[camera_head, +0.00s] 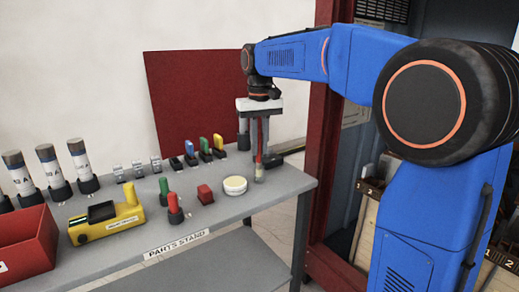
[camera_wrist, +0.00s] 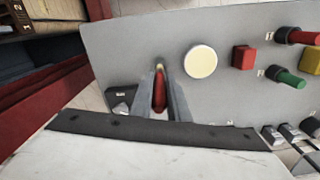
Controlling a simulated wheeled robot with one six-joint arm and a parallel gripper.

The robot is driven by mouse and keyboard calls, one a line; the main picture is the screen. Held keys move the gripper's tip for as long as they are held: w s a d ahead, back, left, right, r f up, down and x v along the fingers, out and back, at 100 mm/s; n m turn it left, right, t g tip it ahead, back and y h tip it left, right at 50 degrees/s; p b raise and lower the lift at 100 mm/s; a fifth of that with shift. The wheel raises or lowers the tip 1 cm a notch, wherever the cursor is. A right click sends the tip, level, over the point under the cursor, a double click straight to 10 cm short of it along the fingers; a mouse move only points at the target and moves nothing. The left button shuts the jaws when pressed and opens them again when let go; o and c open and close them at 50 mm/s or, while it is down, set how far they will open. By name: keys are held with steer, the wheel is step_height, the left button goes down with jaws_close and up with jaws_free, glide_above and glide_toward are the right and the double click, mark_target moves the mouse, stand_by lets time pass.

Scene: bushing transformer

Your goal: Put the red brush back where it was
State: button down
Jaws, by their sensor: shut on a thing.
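The red brush (camera_head: 258,157) stands upright in my gripper (camera_head: 256,143) near the right end of the grey parts stand, its pale tip down close to the top. I cannot tell whether the tip touches the surface. In the wrist view, the red brush handle (camera_wrist: 160,92) sits between the two grey fingers of my gripper (camera_wrist: 162,80), which are shut on it. A small black labelled block (camera_wrist: 120,97) lies just beside the fingers; in the head view it is partly hidden behind the brush and gripper.
A round cream tin (camera_head: 235,185) and a red cube (camera_head: 205,194) stand left of the brush. Red-handled (camera_head: 174,204) and green-handled tools stand further left, near a yellow device (camera_head: 105,220) and a red bin (camera_head: 25,240). Small coloured parts line the back. A red post stands right.

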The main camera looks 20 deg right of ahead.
steer(key=shift+f, duration=0.6)
steer(key=c, duration=1.7)
jaws_free()
steer(key=shift+f, duration=0.1)
step_height(320, 180, up, 12)
steer(key=shift+s+r, duration=0.1)
steer(key=shift+r, duration=0.05)
